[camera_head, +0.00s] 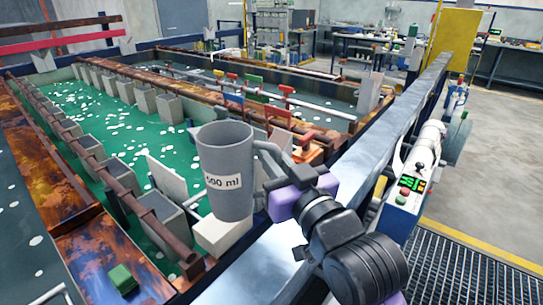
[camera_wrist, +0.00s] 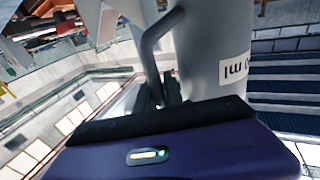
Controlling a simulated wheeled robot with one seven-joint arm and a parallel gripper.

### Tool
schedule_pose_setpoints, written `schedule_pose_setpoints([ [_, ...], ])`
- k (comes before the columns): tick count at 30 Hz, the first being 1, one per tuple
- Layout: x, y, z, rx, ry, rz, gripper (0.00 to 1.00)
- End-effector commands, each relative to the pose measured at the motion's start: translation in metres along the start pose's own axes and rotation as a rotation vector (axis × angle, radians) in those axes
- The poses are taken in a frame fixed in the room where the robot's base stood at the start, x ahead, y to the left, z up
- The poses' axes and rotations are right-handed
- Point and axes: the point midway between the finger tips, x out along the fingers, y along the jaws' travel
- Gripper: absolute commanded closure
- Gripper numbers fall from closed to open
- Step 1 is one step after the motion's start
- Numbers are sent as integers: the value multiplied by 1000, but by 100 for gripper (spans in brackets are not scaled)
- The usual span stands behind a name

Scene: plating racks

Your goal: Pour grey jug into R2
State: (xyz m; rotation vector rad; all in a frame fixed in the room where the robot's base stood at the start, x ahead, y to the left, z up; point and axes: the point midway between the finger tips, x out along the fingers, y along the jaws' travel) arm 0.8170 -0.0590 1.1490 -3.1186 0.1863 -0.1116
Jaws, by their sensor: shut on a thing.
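The grey jug (camera_head: 226,168) carries a white "500 ml" label and stands roughly upright in the head view. My gripper (camera_head: 278,172) is shut on the jug's handle, at the jug's right side. In the wrist view the jug (camera_wrist: 212,55) and its handle (camera_wrist: 150,50) show close up, with my gripper (camera_wrist: 168,92) at the handle's lower part. The jug is in front of a white block (camera_head: 222,236); I cannot tell whether they touch. The jug's contents are hidden. I cannot make out any R2 marking.
A tank of green liquid (camera_head: 95,110) with grey boxes and rusty rails lies to the left. A grey beam (camera_head: 395,115) runs along the right. A control box (camera_head: 402,205) hangs beside it. A small green block (camera_head: 122,279) lies at the front left. Open floor is at the right.

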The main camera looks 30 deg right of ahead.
Motion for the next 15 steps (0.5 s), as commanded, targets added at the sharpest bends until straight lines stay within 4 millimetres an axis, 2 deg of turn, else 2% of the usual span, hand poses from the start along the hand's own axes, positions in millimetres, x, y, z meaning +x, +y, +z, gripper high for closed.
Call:
schedule_pose_setpoints([
  [3, -4, 0, -2, 1, 12, -3, 100],
  [15, 8, -17, -10, -95, -51, -11, 100],
])
